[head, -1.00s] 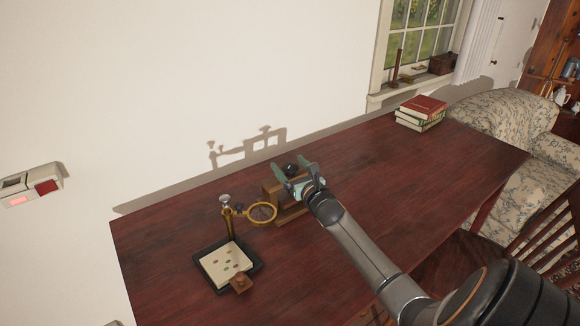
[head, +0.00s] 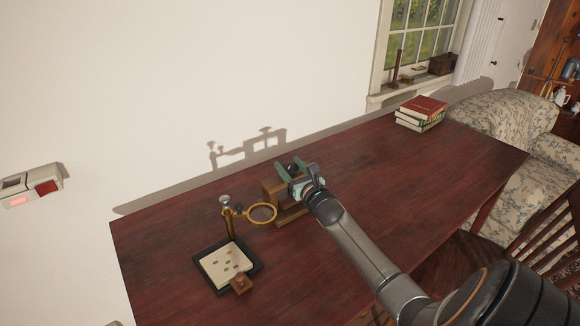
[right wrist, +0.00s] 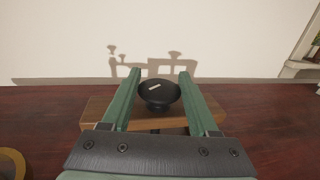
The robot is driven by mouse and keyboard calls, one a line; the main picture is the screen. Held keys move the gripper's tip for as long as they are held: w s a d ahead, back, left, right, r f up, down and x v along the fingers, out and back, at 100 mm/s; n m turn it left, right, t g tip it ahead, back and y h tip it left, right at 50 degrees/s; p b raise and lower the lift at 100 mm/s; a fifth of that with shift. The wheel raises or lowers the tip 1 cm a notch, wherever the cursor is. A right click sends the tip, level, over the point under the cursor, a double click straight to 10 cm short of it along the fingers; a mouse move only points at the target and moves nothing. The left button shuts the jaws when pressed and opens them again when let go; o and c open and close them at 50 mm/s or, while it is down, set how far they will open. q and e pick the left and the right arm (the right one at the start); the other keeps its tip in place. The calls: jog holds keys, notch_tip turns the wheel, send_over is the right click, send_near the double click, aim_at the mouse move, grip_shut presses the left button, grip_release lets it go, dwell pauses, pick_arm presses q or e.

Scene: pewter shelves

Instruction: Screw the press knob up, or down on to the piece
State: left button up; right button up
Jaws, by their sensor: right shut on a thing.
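The press (head: 270,194) is a brown wooden frame on the dark red table, left of my right gripper in the head view. Its wooden top (right wrist: 97,112) shows beneath the fingers in the right wrist view. The press knob (right wrist: 158,95) is a round black dish with a pale mark on it, above the wood. In the head view the knob (head: 293,169) is partly covered by the fingers. My right gripper (head: 296,171) has its green fingers on either side of the knob, shut on it. The piece in the press is hidden. My left gripper is not in view.
A brass magnifier ring (head: 262,204) on a stand is close left of the press. A black-edged tray (head: 258,266) with a cream card and small coloured spots lies in front. The table's right part is clear.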

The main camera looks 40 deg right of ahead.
jog(key=shift+c, duration=0.6)
